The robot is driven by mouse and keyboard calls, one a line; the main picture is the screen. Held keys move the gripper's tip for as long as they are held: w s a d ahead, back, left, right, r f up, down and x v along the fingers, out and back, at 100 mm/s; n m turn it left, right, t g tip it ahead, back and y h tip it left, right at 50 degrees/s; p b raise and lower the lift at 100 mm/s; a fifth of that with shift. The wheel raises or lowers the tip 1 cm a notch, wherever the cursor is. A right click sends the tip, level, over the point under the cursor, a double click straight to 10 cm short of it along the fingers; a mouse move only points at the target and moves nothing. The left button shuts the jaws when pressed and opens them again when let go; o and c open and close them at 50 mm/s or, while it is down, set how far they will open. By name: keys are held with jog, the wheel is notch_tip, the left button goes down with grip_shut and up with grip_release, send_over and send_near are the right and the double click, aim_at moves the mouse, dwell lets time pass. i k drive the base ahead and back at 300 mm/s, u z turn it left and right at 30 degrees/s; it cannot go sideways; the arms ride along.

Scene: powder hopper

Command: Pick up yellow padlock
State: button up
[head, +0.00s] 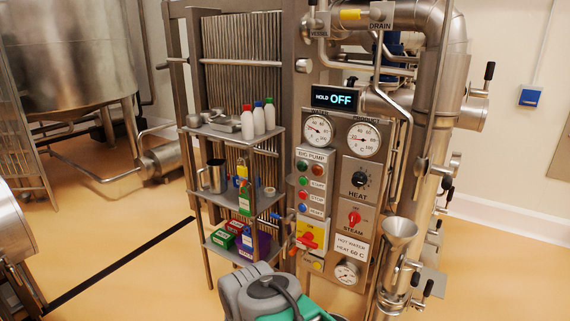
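A small yellow item (242,170), which looks like the yellow padlock, is on the middle level of the metal shelf rack (228,201). It is small in the head view, so its shackle is hard to make out. A blue item (237,182) is close by it, and a green item (245,200) is just below and in front. I cannot tell whether these touch it. Grey and green parts of my own body show at the bottom centre. My gripper's fingers are not in view.
A steel jug (213,177) stands left of the yellow item. Bottles (259,118) stand on the top shelf; green boxes (223,238) and a purple bin (262,243) are below. The control panel (338,190) is right of the rack. Floor at left is open.

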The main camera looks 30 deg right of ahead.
aim_at(242, 170)
jog(key=z, duration=0.3)
jog(key=i, duration=0.9)
jog(key=u, duration=0.75)
jog(key=i, duration=0.6)
jog(key=u, duration=0.7)
